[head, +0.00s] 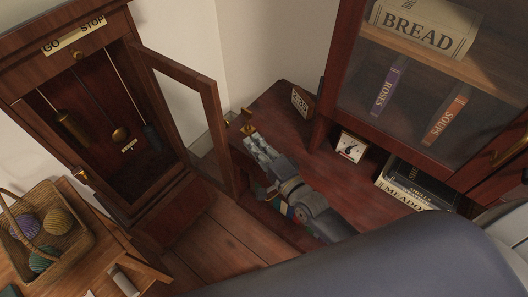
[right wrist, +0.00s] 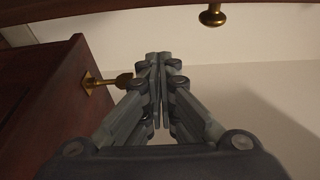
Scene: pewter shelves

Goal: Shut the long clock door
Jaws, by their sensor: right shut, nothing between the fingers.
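The tall clock (head: 75,75) stands at the left of the head view, with pendulum and weights in its dark case. Its long door (head: 205,90), a wooden frame with a pane, stands open, swung out to the right of the case. My right gripper (head: 254,139) is shut and empty, to the right of the door's free edge and over the low cabinet top. In the right wrist view its closed fingertips (right wrist: 158,58) point at a pale wall, with a brass knob (right wrist: 213,16) above them, apart from them. My left gripper is not in view.
The low red-brown cabinet (head: 275,105) lies under my right arm, with a small dial (head: 351,146) and books (head: 415,185) on it. A glazed bookcase (head: 350,65) rises at right. A wicker basket (head: 80,240) of yarn stands at lower left. Wooden floor (head: 215,240) shows before the clock.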

